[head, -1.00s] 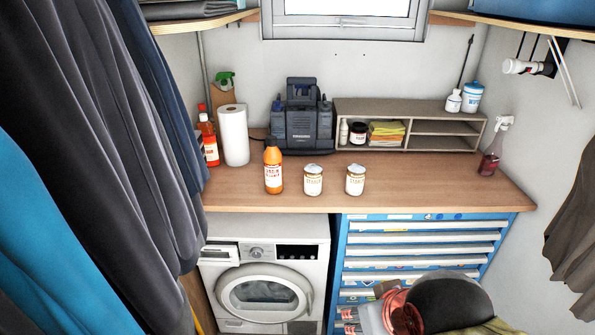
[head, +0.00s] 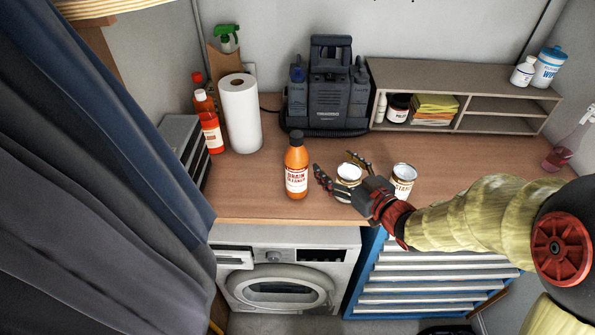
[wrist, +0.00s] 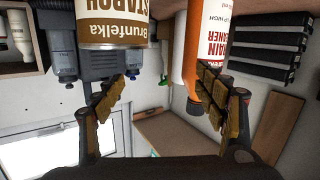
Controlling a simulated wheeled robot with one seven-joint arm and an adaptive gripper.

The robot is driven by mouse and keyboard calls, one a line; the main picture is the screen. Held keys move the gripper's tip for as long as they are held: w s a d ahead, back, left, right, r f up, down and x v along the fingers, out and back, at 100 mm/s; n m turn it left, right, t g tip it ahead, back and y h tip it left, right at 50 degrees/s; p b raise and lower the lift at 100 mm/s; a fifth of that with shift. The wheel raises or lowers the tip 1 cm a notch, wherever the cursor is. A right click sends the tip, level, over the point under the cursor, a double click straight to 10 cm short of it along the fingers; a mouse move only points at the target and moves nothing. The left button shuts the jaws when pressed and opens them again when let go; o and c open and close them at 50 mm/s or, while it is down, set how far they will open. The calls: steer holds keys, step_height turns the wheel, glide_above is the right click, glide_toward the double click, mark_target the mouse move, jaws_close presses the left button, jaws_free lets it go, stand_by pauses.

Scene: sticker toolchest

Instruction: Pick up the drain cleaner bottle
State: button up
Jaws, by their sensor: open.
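In the wrist view, which is upside down, the bottle (wrist: 214,28) appears at the top right, partly covered by one finger of my gripper (wrist: 160,92). A starch can (wrist: 112,25) shows near the other finger.
A second starch can (head: 404,175) stands to the right. A paper towel roll (head: 240,115), a red-orange bottle (head: 211,132) and a dark machine (head: 327,95) stand behind. A shelf unit (head: 390,70) fills the back right. The counter in front of the bottle is clear.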

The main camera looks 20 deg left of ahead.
mark_target(305, 165)
steer(key=s+a+y, duration=0.1)
steer(key=s+a+g+y, duration=0.1)
steer(key=s+a+n+y, duration=0.1)
steer(key=a, duration=0.1)
steer(key=shift+s+a+f+g, duration=0.1)
steer(key=shift+f+g, duration=0.25)
steer(key=shift+g, duration=0.05)
steer(key=shift+a, duration=0.3)
steer(key=shift+x, duration=0.85)
steer(key=x, duration=0.5)
steer(key=shift+a+f, duration=0.15)
steer(key=shift+a, duration=0.2)
steer(key=shift+c, duration=1.4)
steer(key=c, duration=1.5)
jaws_close()
